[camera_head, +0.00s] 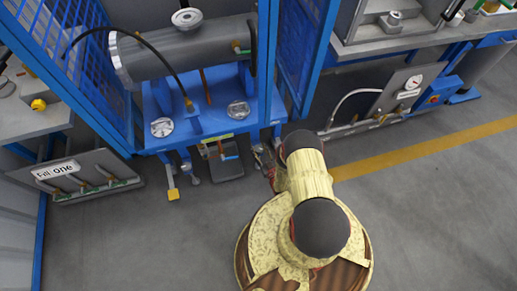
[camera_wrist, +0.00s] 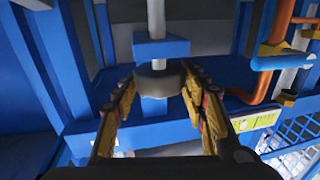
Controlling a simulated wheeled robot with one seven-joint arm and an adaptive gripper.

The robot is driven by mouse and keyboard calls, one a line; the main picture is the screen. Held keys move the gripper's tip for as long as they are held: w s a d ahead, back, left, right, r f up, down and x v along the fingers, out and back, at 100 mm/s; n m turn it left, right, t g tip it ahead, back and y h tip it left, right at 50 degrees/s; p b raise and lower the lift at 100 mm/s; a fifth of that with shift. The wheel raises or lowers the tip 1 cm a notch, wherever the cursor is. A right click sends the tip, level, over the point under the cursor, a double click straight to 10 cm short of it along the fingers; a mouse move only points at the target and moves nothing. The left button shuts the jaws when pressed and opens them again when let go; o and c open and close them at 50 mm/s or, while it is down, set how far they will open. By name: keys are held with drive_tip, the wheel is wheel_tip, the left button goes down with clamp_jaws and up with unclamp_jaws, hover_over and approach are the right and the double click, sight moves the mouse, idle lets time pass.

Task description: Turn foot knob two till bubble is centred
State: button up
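A grey round foot knob (camera_wrist: 160,82) sits on an upright metal rod under a blue block (camera_wrist: 161,47) in the wrist view. The fingers of my gripper (camera_wrist: 160,100) stand on its left and right sides, very close to it. I cannot tell whether both fingers touch it. In the head view my gripper (camera_head: 266,163) is low at the right front of the blue stand (camera_head: 205,125), partly hidden by my arm. Two round dials or levels lie on the stand, one at left (camera_head: 162,127) and one at right (camera_head: 239,110). Any bubble is too small to make out.
A grey flanged cylinder (camera_head: 185,52) lies on the stand, with a black hose. A pedal-like yellow foot (camera_head: 173,194) and a grey plate (camera_head: 226,166) are at its front. A panel marked "Fill one" (camera_head: 75,176) stands left. Orange pipes (camera_wrist: 275,60) run right of my fingers.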

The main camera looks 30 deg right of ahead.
sight(261, 152)
drive_tip(key=o, duration=0.3)
drive_tip(key=shift+o, duration=0.2)
drive_tip(key=shift+s, duration=0.1)
drive_tip(key=s, duration=0.7)
drive_tip(key=shift+s+a, duration=0.2)
drive_tip(key=shift+a, duration=0.2)
